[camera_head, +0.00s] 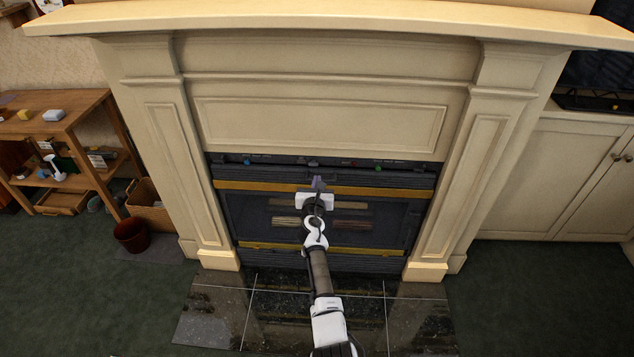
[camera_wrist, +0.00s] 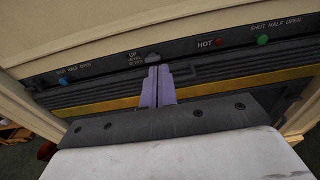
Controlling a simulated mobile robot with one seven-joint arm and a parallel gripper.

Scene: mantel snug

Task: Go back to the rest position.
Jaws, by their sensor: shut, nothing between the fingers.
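My gripper (camera_head: 318,183) reaches forward to the upper front of the fireplace insert. In the wrist view its two lilac fingers (camera_wrist: 158,86) are together, with nothing between them. The fingertips are just below or against a small grey knob (camera_wrist: 152,57) beside the words "UP LEVEL DOWN"; I cannot tell whether they touch it. The control strip also bears a blue knob (camera_wrist: 63,82) at the left, a red knob (camera_wrist: 219,42) marked "HOT" and a green knob (camera_wrist: 263,40) marked "SHUT HALF OPEN".
The cream mantel (camera_head: 320,88) surrounds the insert, its shelf (camera_head: 330,22) jutting out above. A dark stone hearth (camera_head: 270,305) lies below. At left are a wooden shelf unit (camera_head: 72,107), a basket (camera_head: 150,210) and a reddish bucket (camera_head: 131,236). A cream cabinet (camera_head: 555,170) stands right.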

